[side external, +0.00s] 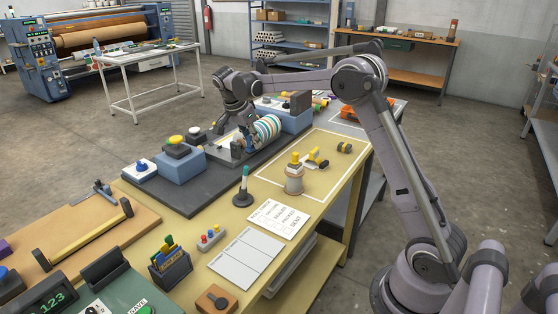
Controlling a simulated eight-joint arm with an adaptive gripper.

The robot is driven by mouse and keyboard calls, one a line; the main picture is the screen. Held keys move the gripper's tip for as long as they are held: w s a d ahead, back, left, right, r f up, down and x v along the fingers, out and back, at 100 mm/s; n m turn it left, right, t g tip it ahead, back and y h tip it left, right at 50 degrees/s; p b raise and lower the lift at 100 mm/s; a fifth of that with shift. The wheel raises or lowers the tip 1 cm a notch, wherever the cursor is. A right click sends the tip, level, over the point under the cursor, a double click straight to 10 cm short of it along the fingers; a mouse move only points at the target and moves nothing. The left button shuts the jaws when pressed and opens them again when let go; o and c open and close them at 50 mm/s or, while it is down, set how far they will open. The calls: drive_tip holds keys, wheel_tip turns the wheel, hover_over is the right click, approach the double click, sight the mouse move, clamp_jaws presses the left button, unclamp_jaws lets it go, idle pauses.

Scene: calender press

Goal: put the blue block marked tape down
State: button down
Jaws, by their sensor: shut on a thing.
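My gripper (243,128) is low over the dark machine base, just left of a roll with coloured stripes (267,128). It is shut on a small blue piece, the blue block (249,127), which is mostly hidden by the fingers and the roll. Its tape marking is too small to read. I cannot tell whether the block touches the surface below it.
A pen stand (243,190) is nearby.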

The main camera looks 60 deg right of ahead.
drive_tip(key=r, duration=0.3)
drive_tip(key=shift+s+a+r, duration=0.1)
drive_tip(key=shift+a+r, duration=0.15)
drive_tip(key=s+a+n+t+y, duration=0.1)
drive_tip(key=s+a+n+t, duration=0.3)
drive_tip(key=s+a+n, duration=1.1)
drive_tip(key=a+f+m, duration=0.1)
drive_tip(key=a+f, duration=0.3)
drive_tip(key=a+f+m, duration=0.2)
drive_tip(key=a+f, duration=0.2)
drive_tip(key=a, duration=0.1)
drive_tip(key=w+a+f+m, duration=0.1)
drive_tip(key=a+f, duration=0.3)
drive_tip(key=a, duration=0.1)
drive_tip(key=shift+w+a+f+m, duration=0.1)
drive_tip(key=shift+a+f+m, duration=0.1)
drive_tip(key=shift+f+m, duration=0.1)
drive_tip(key=shift+f, duration=1.95)
drive_tip(key=shift+f, duration=0.15)
drive_tip(key=c, duration=1.2)
unclamp_jaws()
